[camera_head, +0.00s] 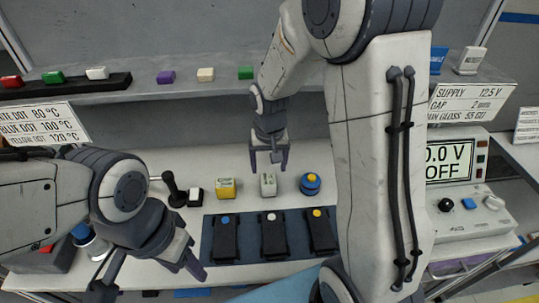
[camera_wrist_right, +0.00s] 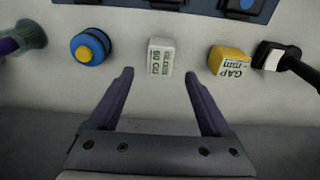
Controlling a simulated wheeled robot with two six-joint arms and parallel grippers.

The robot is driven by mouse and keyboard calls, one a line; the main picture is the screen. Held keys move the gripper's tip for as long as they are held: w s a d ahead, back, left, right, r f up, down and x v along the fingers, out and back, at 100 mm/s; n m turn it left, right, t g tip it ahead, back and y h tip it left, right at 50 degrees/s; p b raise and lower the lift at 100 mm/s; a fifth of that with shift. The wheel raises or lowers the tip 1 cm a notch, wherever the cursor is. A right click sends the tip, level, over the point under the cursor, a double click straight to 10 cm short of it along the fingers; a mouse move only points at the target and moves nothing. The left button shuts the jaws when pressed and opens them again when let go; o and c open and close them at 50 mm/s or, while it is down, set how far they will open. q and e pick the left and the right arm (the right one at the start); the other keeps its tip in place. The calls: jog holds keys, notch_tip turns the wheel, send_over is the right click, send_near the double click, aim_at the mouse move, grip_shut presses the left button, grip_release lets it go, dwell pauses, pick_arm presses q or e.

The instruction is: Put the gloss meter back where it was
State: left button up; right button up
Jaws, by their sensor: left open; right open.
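The gloss meter (camera_head: 268,185) is a small white block standing on the table between a yellow block and a blue round device. In the right wrist view the white gloss meter (camera_wrist_right: 160,57) shows printed text and stands just ahead of the fingertips, roughly centred between them. My right gripper (camera_head: 268,163) is open and empty above and behind it, pointing down; in the wrist view the gripper (camera_wrist_right: 157,78) has nothing between its fingers. My left gripper (camera_head: 152,272) is open and empty at the front left, away from the gloss meter.
The yellow gap gauge (camera_head: 226,188) and blue device with yellow button (camera_head: 311,184) flank the gloss meter closely. A dark mat (camera_head: 253,240) with three black modules lies in front. A black-handled tool (camera_head: 173,190) is at left. A shelf (camera_head: 205,93) with coloured blocks runs behind; a supply unit (camera_head: 462,190) stands right.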

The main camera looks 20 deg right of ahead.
aim_at(268, 185)
jog(key=s+a+r+n, duration=0.5)
jog(key=s+a+r, duration=0.2)
jog(key=s+a, duration=0.3)
jog(key=s+a+n, duration=0.2)
jog(key=s, duration=0.4)
jog(key=s+a+n+g+y, duration=0.1)
jog(key=s+n, duration=0.2)
jog(key=s, duration=0.4)
jog(key=shift+a+r+n, duration=0.25)
jog(key=shift+a+n, duration=0.05)
jog(key=shift+a, duration=0.05)
